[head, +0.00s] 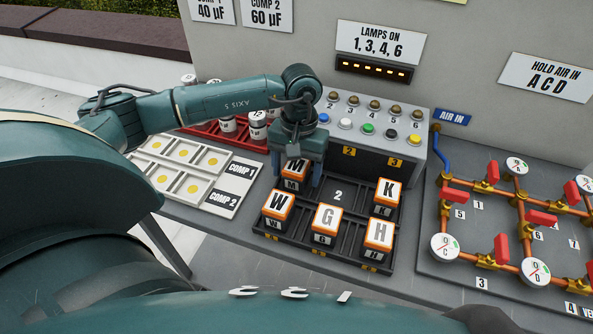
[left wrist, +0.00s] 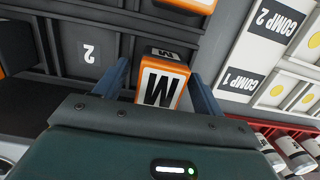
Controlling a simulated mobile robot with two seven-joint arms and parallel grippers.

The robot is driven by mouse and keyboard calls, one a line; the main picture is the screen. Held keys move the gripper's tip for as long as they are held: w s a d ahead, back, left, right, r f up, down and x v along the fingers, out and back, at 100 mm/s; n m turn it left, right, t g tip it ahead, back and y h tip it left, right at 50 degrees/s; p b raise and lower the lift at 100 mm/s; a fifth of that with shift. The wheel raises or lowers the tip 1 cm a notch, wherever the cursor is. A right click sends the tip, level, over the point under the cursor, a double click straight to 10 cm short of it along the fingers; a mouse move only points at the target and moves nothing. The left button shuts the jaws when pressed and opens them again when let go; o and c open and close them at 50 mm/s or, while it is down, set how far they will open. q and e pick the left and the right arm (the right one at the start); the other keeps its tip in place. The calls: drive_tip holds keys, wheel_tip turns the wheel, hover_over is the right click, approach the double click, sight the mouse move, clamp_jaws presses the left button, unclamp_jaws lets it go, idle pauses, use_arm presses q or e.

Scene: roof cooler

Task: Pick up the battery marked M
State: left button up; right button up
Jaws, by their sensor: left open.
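The battery marked M (head: 294,173) is an orange and white block at the back left of the black battery tray (head: 344,230). In the head view its top is partly covered by my left gripper (head: 303,175). In the left wrist view the M battery (left wrist: 163,78) stands between the two blue fingers of my left gripper (left wrist: 160,85), which are open, one on each side. A gap shows between the battery and the fingers, most clearly on the right. My right gripper is not in view.
Batteries W (head: 278,207), G (head: 325,222), H (head: 379,235) and K (head: 387,195) stand in the same tray. The button panel (head: 370,130) is close behind. A white COMP tray (head: 200,172) and a red rack (head: 215,133) lie left. Pipes with red valves (head: 500,240) stand right.

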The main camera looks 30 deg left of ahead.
use_arm(q)
drive_tip(key=c, duration=1.3)
drive_tip(key=shift+r, duration=0.1)
